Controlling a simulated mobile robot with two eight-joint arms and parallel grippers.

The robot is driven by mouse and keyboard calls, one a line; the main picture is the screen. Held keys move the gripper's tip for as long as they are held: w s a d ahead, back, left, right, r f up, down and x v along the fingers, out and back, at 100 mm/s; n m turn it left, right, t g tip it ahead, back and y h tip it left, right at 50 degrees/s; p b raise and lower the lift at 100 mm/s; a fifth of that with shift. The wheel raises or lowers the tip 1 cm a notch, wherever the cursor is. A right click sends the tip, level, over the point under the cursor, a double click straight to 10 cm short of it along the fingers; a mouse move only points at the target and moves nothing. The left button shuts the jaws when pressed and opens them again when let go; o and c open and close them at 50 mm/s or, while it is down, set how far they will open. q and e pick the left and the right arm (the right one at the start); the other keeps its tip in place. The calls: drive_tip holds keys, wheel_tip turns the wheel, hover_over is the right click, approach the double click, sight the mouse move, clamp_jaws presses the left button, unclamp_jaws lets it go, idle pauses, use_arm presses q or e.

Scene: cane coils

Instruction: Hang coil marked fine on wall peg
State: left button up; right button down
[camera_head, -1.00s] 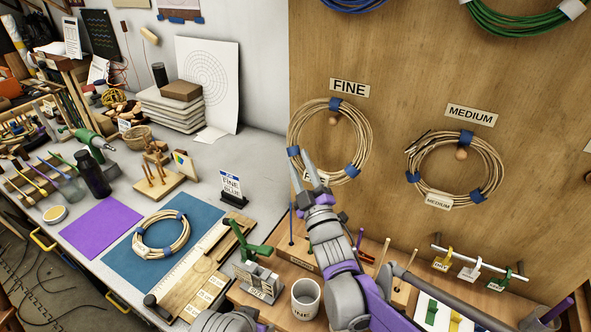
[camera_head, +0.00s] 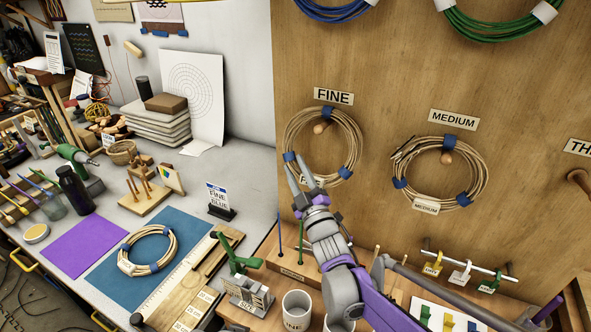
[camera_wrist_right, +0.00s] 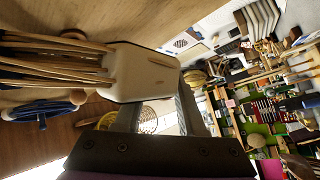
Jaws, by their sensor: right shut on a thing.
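The fine coil (camera_head: 350,120), pale cane with blue ties, is upright against the wooden wall under the FINE sign (camera_head: 333,97). The wall peg (camera_head: 320,128) shows inside its ring, just under the top tie. My right gripper (camera_head: 299,172) is shut at the coil's lower left, partly covering its pale tag. In the right wrist view, cane strands (camera_wrist_right: 50,62) run to a pale tag (camera_wrist_right: 145,75) beside the fingertips. Whether the coil's weight rests on the peg I cannot tell. My left gripper is not in view.
The medium coil (camera_head: 486,165) hangs on its peg to the right. Another coil (camera_head: 170,245) lies on the blue mat (camera_head: 115,285). Blue and green coils hang above. Below my right arm are a mug (camera_head: 297,308) and a rail with coloured hooks (camera_head: 460,272).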

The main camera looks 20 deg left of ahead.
idle(0.3)
drive_tip(key=shift+c, duration=2.1)
unclamp_jaws()
